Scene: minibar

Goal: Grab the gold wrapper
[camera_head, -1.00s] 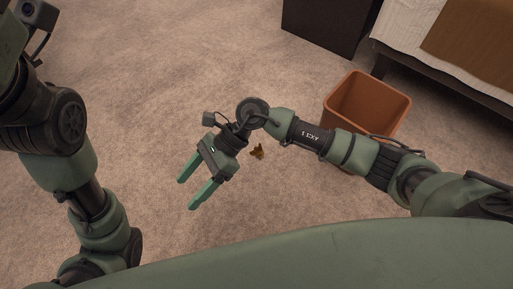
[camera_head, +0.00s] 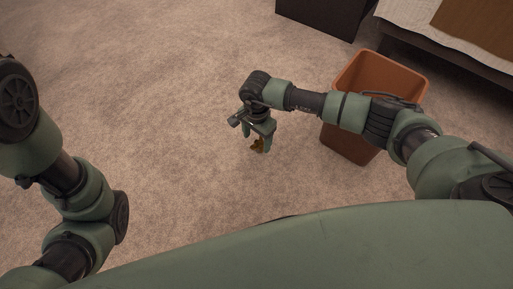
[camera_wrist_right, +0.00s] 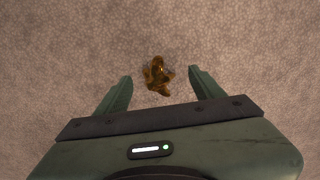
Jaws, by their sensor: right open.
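The gold wrapper (camera_head: 257,146) is a small crumpled piece on the carpet in the head view. In the right wrist view the wrapper (camera_wrist_right: 158,75) lies ahead of the fingertips, between their lines and a little left of the middle. My right gripper (camera_head: 258,142) points down over the wrapper in the head view. In the wrist view its two green fingers (camera_wrist_right: 160,80) are spread apart and empty. I cannot tell how high the fingertips are above the carpet. My left gripper is out of view; only my left arm shows at the left.
An orange-brown bin (camera_head: 346,141) stands on the floor to the right, partly behind my right arm. A dark cabinet (camera_head: 322,15) and a bed (camera_head: 440,40) are at the top right. The carpet (camera_head: 170,90) around the wrapper is clear.

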